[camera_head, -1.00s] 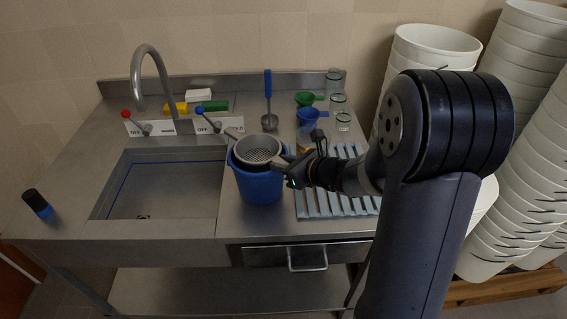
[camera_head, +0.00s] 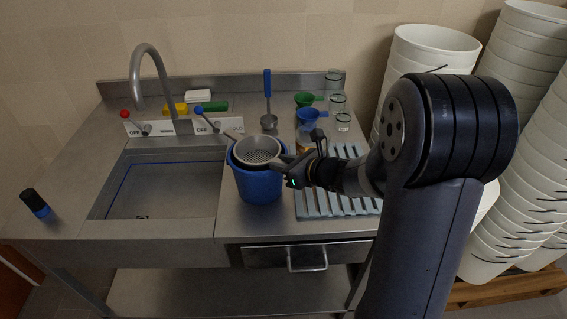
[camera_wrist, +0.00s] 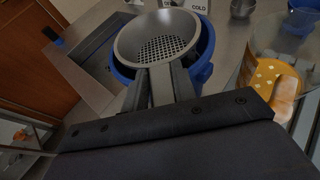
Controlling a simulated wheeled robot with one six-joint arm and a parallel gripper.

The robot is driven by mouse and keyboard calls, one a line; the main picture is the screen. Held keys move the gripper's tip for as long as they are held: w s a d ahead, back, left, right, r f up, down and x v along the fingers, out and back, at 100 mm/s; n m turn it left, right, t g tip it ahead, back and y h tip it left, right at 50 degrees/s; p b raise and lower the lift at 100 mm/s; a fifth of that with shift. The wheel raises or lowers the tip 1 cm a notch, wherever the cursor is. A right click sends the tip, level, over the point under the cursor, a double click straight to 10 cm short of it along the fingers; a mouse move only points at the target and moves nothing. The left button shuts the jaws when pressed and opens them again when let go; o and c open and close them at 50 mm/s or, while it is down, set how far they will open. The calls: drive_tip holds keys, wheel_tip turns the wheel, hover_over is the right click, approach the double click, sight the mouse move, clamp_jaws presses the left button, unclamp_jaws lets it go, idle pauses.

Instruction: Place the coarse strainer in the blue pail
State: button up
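The coarse strainer (camera_head: 257,149) is a grey metal bowl with a perforated bottom. It sits at the mouth of the blue pail (camera_head: 258,187), which stands on the counter right of the sink. In the wrist view the strainer (camera_wrist: 158,42) lies over the pail (camera_wrist: 203,72), its bowl within the pail's outline; how deep it sits is unclear. My gripper (camera_head: 284,164) is at the pail's right rim. In the wrist view its fingers (camera_wrist: 161,86) are closed on the strainer's handle, just in front of the bowl.
The sink (camera_head: 160,190) with a tap lies left of the pail. A ribbed drainer (camera_head: 335,203) lies right, under my arm. Blue (camera_head: 309,116) and green scoops, glass jars (camera_head: 337,103) and a blue-handled ladle (camera_head: 268,95) are behind. White bucket stacks (camera_head: 520,130) stand far right.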

drive_tip(key=shift+o, duration=0.8)
drive_tip(key=shift+s+f, duration=0.25)
drive_tip(key=shift+f, duration=0.35)
drive_tip(key=shift+r+p, duration=0.55)
drive_tip(key=shift+p, duration=0.2)
drive_tip(key=v, duration=1.1)
drive_tip(key=shift+d+r+b, duration=0.25)
drive_tip(key=shift+r+b, duration=0.1)
drive_tip(key=shift+r, duration=0.2)
